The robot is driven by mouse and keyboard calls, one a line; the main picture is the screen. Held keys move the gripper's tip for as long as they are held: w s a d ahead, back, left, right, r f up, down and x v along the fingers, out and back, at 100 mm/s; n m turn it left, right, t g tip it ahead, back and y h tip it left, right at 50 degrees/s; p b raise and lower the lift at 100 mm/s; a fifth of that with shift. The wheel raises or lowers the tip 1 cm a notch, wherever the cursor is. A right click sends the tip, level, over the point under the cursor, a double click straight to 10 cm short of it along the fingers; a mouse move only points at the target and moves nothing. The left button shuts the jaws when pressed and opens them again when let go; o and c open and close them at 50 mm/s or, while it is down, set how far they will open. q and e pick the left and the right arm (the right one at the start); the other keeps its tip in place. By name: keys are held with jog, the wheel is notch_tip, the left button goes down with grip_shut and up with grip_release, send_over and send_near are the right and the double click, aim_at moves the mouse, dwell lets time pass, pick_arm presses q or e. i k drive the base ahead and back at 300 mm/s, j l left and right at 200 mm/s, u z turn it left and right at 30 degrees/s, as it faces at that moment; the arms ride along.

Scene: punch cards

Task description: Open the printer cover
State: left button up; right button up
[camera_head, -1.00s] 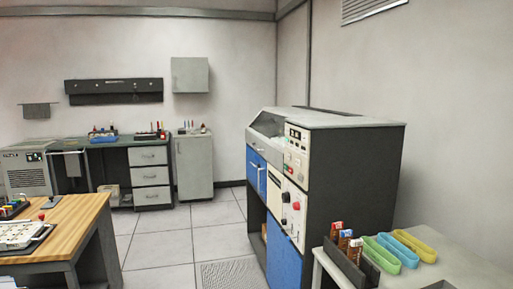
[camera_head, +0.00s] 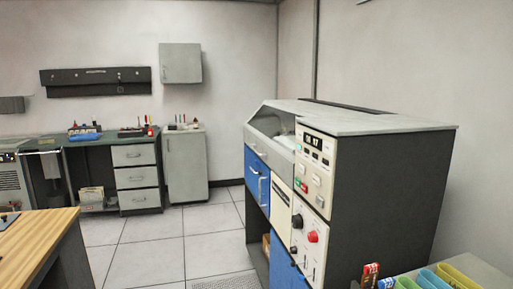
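A large machine that looks like the printer (camera_head: 385,180) stands right of centre. It has dark grey sides, blue front doors and a control panel (camera_head: 316,165) with buttons and a red knob. Its light grey top (camera_head: 365,121) lies flat. A sloped front section (camera_head: 271,130) at its left end looks like a clear or grey cover. I cannot tell for sure whether it is shut. Neither of my grippers shows in the head view.
A wooden table (camera_head: 38,228) stands at the lower left. A table with coloured trays (camera_head: 455,276) is at the lower right, near the machine. A workbench (camera_head: 92,140) and a grey cabinet (camera_head: 187,165) line the back wall. Tiled floor (camera_head: 160,255) lies free between them.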

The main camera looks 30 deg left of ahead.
aim_at(271, 116)
jog(key=i+j, duration=0.7)
jog(key=i+j+z, duration=0.1)
jog(key=i+j, duration=0.65)
jog(key=j, duration=0.15)
